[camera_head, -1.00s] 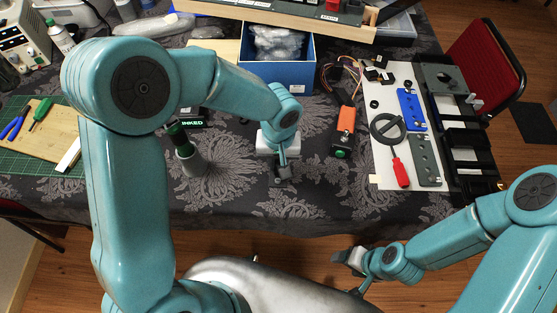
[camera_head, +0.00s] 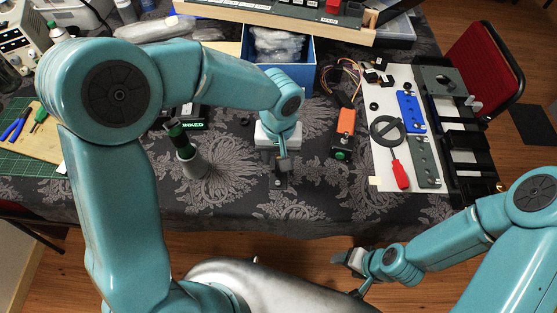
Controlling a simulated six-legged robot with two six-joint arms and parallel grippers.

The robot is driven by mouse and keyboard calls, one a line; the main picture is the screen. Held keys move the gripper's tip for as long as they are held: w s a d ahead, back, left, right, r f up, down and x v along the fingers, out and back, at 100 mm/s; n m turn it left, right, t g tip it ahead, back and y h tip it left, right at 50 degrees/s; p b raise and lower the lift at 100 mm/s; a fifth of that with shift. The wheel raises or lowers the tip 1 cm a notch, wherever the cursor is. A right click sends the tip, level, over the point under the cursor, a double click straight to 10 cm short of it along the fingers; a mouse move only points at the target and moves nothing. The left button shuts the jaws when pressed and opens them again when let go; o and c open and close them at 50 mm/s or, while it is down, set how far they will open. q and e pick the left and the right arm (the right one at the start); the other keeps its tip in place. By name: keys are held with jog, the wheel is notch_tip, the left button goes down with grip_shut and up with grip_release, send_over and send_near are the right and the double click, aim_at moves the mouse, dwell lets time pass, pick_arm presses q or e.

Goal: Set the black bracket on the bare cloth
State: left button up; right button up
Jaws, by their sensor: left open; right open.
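My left gripper (camera_head: 281,168) is open and points down over the patterned dark cloth (camera_head: 235,195) near the front middle of the table. A small dark piece (camera_head: 278,184), which looks like the black bracket, shows just below its fingers. It seems to lie on the cloth, but its shape is too small to tell, and I cannot tell whether a finger touches it. My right gripper (camera_head: 344,260) is open and empty, in front of the table edge and over the wooden floor.
A green-topped stamp (camera_head: 186,143) stands to the left. An orange-bodied device (camera_head: 344,128) lies to the right. A blue box (camera_head: 309,73) is behind. Front cloth is clear.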

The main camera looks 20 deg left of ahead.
pick_arm(q)
notch_tip(320, 180, up, 8)
jog(key=shift+s, duration=0.1)
dwell(0.7)
